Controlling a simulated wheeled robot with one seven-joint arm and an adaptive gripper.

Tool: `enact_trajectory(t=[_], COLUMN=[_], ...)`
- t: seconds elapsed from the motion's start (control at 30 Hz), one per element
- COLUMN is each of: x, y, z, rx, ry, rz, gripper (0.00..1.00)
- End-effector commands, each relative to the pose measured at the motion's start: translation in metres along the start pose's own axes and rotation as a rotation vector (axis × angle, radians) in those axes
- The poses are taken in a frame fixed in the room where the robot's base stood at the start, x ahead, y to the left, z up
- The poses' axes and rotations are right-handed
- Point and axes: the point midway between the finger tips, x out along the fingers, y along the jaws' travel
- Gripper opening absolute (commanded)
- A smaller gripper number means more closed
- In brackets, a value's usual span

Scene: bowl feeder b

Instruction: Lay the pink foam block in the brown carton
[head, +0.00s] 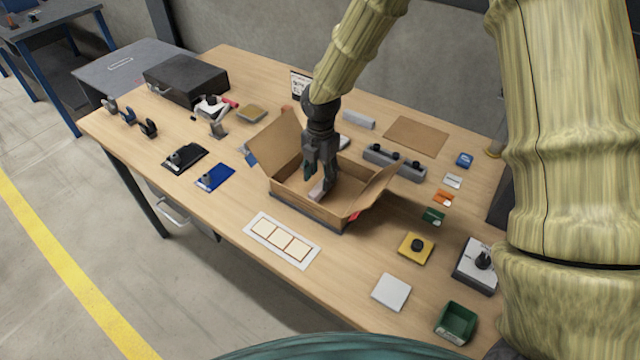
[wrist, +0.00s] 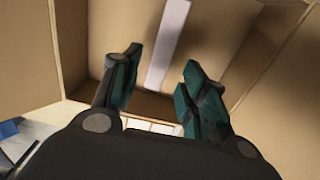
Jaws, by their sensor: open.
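The brown carton (head: 310,212) stands open on the table with its flaps spread out. My gripper (head: 318,180) reaches down into it from above. In the wrist view my gripper (wrist: 158,85) is open, with its dark green fingertips apart and nothing clasped between them. A pale pink block (head: 317,191), which looks like the foam block, is inside the carton below the fingers. In the wrist view the block (wrist: 168,45) shows as a long pale bar on the carton floor, beyond the gap between the fingertips. Its far end runs out of the frame.
Behind the carton is a grey bar with black knobs (head: 394,164). A white card with square panels (head: 282,240) lies in front. A yellow block with a black knob (head: 416,248) and a green bin (head: 456,322) stand to the right. A black case (head: 186,80) sits at the back left.

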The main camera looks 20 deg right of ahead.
Motion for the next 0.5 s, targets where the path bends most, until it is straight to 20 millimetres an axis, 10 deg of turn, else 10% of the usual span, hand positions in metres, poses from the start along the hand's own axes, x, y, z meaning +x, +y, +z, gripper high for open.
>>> enact_trajectory(t=[0.5], x=[-0.064], y=[0.001], z=[0.001], rx=[0.0], ry=[-0.001], rz=[0.001], gripper=[0.43])
